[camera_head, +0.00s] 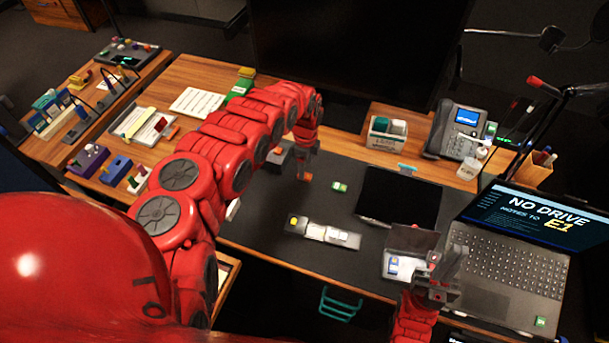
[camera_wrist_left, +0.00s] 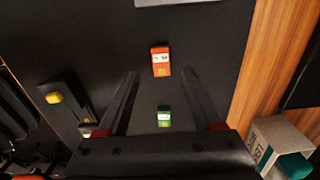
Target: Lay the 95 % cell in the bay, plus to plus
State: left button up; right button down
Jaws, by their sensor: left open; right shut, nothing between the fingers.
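My left gripper (camera_head: 304,162) is open, pointing down over the dark mat. An orange cell (camera_head: 306,177) with a white label lies at its fingertips; in the left wrist view the orange cell (camera_wrist_left: 160,62) shows between the open finger ends. A green cell (camera_head: 339,187) lies on the mat to the right; it also shows in the left wrist view (camera_wrist_left: 164,116). The labels are too small to read. A grey device (camera_head: 322,232) with a yellow button, which may hold the bay, lies nearer me. My right gripper (camera_head: 447,268) is shut and empty at the front right.
A black tablet (camera_head: 398,197), an open small case (camera_head: 403,262) and a laptop (camera_head: 515,245) occupy the right. A box (camera_head: 387,133) and a phone (camera_head: 462,130) stand behind.

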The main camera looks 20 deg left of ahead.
aim_at(306, 175)
pick_arm(q)
jog(key=f, duration=0.3)
jog(key=shift+w+d+f, duration=0.15)
jog(key=shift+d+f, duration=0.1)
jog(key=shift+a+f, duration=0.15)
jog(key=shift+f, duration=0.3)
grip_shut()
